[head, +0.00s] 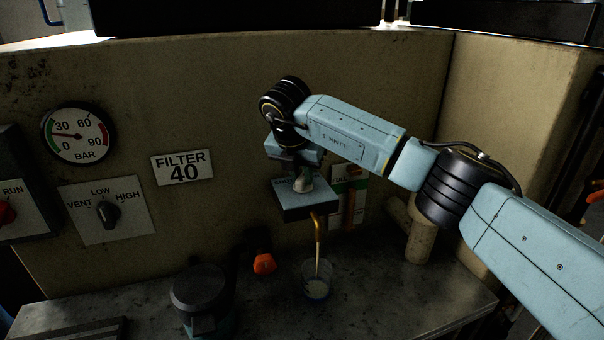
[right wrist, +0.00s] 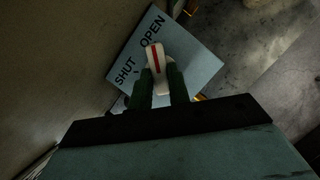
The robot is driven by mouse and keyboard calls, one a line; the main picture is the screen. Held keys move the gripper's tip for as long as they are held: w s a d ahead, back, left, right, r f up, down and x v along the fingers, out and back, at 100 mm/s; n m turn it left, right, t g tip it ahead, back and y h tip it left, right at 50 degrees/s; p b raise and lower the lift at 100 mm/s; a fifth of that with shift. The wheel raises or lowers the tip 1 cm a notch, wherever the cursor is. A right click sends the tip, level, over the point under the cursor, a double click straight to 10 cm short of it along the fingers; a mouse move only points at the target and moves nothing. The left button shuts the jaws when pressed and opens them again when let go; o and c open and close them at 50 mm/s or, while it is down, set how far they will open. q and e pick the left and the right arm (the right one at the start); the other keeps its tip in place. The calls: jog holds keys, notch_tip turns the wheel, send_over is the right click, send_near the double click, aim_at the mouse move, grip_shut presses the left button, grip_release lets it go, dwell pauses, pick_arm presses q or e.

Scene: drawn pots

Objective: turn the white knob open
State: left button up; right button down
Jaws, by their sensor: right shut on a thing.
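The white knob (head: 303,184) sits on top of a blue-grey box (head: 308,208) on the wall. In the right wrist view the knob (right wrist: 154,58) shows a red stripe, whose far end points to the near end of the word OPEN; SHUT is to its left. My right gripper (head: 299,172) is shut on the knob from above, and its dark green fingers (right wrist: 160,82) stand on either side of it. A brass spout (head: 318,222) hangs from the box. A thin pale stream runs from it into a clear cup (head: 317,287) below. My left gripper is out of view.
A dark lidded pot (head: 198,290) and an orange-handled thing (head: 264,263) are on the grey bench (head: 375,300). A pale cylinder (head: 419,240) stands to the right. A pressure gauge (head: 78,135), a selector dial (head: 106,213) and a FILTER 40 sign (head: 183,168) are on the wall.

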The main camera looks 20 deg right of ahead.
dwell(0.4)
jog(key=c, duration=1.3)
grip_release()
jog(key=v, duration=1.3)
jog(key=shift+a+r, duration=0.1)
jog(key=shift+r, duration=0.15)
